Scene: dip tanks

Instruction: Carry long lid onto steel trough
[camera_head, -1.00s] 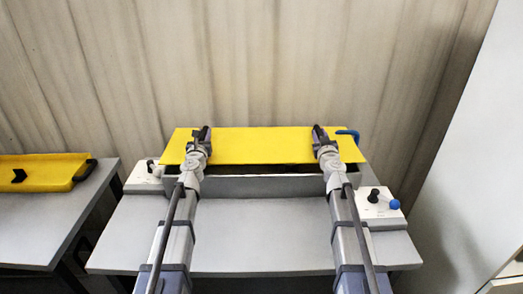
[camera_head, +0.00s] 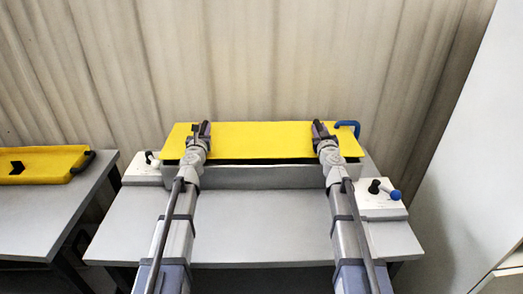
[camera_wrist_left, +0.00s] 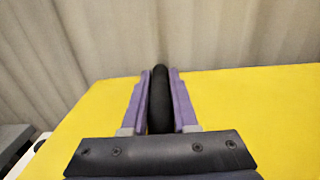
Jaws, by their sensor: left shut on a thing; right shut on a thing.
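The long yellow lid (camera_head: 262,141) lies level over the grey steel trough (camera_head: 262,177) in the head view. A dark gap shows between the lid's near edge and the trough's front wall, so I cannot tell whether they touch. My left gripper (camera_head: 203,130) is shut on a black handle at the lid's left part. The handle (camera_wrist_left: 158,98) stands between the purple fingers in the left wrist view. My right gripper (camera_head: 320,131) is shut on the lid's right part; its handle is mostly hidden by the gripper.
The trough stands on a grey table (camera_head: 262,230). A blue curved pipe (camera_head: 350,127) rises at the trough's far right. Control boxes with knobs (camera_head: 380,203) flank the trough. A second table at left holds another yellow piece (camera_head: 45,163). A corrugated wall stands close behind.

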